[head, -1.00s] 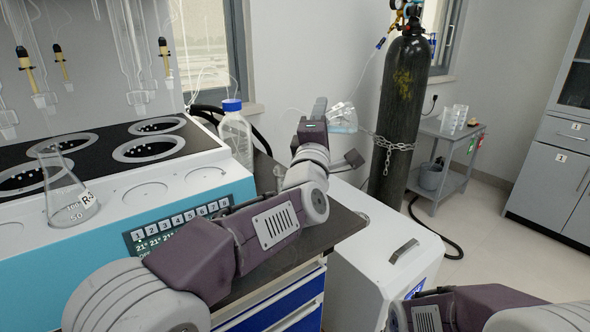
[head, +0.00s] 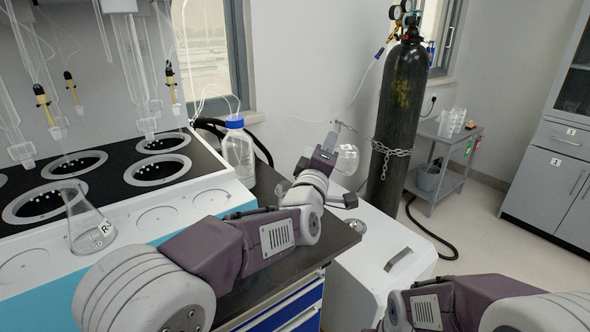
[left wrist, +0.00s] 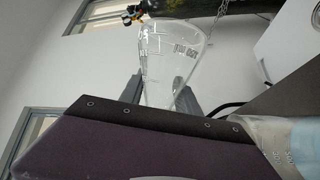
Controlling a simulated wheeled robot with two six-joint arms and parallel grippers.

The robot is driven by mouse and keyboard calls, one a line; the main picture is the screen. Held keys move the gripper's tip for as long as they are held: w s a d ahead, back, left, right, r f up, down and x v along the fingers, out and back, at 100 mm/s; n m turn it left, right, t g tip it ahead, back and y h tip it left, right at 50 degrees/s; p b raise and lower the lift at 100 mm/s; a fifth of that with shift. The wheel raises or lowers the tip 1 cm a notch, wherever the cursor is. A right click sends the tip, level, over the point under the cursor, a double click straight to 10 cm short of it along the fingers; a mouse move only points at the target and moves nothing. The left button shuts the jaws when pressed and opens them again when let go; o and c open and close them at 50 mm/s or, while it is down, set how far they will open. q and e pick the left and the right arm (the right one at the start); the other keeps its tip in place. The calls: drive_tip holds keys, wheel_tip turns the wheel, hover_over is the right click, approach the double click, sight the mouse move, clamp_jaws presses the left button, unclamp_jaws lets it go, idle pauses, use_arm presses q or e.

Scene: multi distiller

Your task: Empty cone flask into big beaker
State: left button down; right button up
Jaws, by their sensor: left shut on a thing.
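My left gripper (head: 331,145) is shut on a clear glass cone flask (head: 347,160) above the far end of the bench. The flask also shows in the left wrist view (left wrist: 172,55), its narrow end between the fingers and its wide end away from the gripper. It looks clear, with no coloured liquid visible. Another cone flask (head: 88,222), labelled R-3, stands on the distiller at the left. My right gripper is out of the picture.
The distiller (head: 140,225) with several round wells fills the left. A blue-capped bottle (head: 238,155) stands beside it on the dark bench (head: 335,243). A white cabinet (head: 385,245), a chained black gas cylinder (head: 400,110) and a grey cart (head: 443,148) are to the right.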

use_arm(q)
drive_tip(key=d+f+m+g+y+p, duration=0.4)
drive_tip(key=f+m+p, duration=0.4)
drive_tip(key=p, duration=2.1)
drive_tip(key=m+g, duration=0.1)
drive_tip(key=m, duration=0.3)
drive_tip(key=shift+w+f, duration=0.35)
